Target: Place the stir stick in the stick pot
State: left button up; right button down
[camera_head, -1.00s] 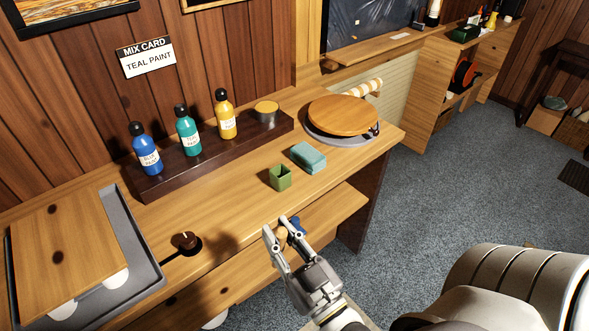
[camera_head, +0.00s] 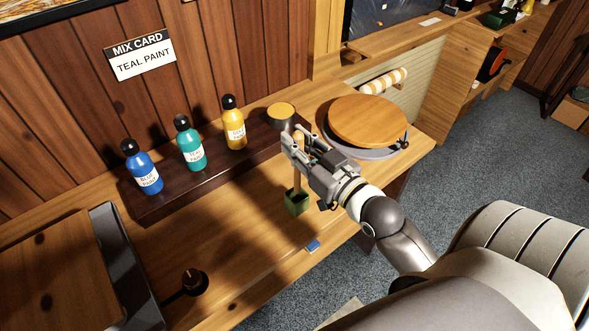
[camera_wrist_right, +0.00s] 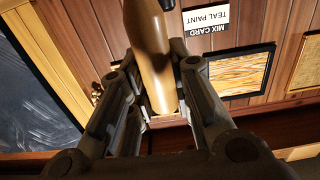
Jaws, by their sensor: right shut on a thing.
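The wooden stir stick (camera_head: 298,178) is upright in the fingers of my right gripper (camera_head: 290,145), which is shut on it. The stick also fills the middle of the right wrist view (camera_wrist_right: 151,55), between the two fingers. The green square stick pot (camera_head: 297,205) stands on the desk directly below the gripper. The stick's lower end meets the pot's opening in the head view; whether it is inside or just above or behind the rim I cannot tell. My left gripper is not in view.
Blue (camera_head: 142,170), teal (camera_head: 190,147) and yellow (camera_head: 234,125) paint bottles stand on a dark rack. A round wooden board (camera_head: 368,120) lies at right. A small blue object (camera_head: 313,246) lies near the front edge. A dark knob (camera_head: 194,281) is at front left.

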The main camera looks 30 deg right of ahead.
jog(key=shift+s+f, duration=0.1)
jog(key=shift+f, duration=0.85)
notch_tip(320, 180, down, 4)
jog(key=shift+f, duration=0.1)
jog(key=shift+a, duration=0.1)
jog(key=c, duration=1.3)
grip_release()
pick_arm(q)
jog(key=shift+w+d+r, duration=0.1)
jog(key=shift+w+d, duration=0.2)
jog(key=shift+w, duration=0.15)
